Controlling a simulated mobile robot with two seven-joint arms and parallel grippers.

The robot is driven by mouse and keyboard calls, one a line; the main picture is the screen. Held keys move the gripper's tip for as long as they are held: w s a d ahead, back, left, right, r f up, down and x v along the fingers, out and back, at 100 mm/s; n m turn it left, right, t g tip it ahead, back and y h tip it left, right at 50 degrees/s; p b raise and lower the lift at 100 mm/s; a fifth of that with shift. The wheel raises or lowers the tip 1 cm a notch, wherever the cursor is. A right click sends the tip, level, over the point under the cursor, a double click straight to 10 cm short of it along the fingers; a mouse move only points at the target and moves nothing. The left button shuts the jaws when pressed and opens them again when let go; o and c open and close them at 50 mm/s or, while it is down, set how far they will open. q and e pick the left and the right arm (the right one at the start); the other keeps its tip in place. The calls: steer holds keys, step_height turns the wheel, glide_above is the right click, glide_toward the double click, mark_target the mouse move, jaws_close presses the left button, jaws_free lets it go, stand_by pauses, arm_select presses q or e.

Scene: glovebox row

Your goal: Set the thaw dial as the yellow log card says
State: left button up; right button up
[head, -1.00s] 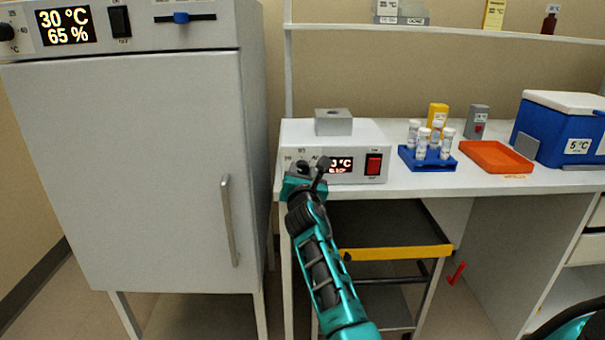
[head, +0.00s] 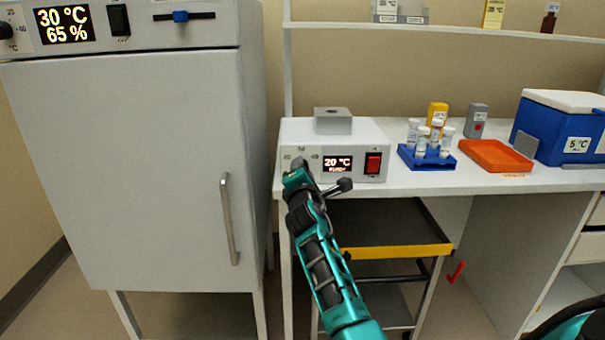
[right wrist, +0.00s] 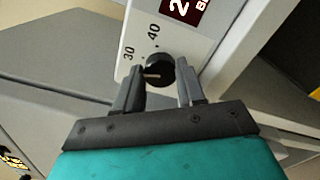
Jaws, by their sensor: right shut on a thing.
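The thaw unit (head: 368,134) is a white box with a metal block on top, at the left end of the bench. Its display (head: 338,163) reads 20 °C, with a smaller line below that I cannot read. My right gripper (head: 297,168) is at the unit's front left, covering the dial in the head view. In the right wrist view the gripper is shut on the dark thaw dial (right wrist: 158,70), whose pale pointer line faces left, below the printed 30 and 40. A yellow card (head: 494,14) stands on the upper shelf; its writing is too small to read. My left gripper is out of view.
A red switch (head: 373,163) sits right of the display. A blue vial rack (head: 428,161), an orange tray (head: 496,156) and a blue cooler (head: 556,128) stand further right. A grey incubator (head: 140,160) stands left. A yellow-edged cart (head: 395,253) is under the bench.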

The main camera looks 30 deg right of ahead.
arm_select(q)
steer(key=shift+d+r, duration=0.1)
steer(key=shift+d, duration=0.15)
arm_select(e)
steer(key=shift+m, duration=1.3)
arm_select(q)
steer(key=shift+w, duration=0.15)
arm_select(e)
steer(key=shift+m, duration=0.3)
steer(key=o, duration=1.1)
steer(key=shift+c, duration=0.2)
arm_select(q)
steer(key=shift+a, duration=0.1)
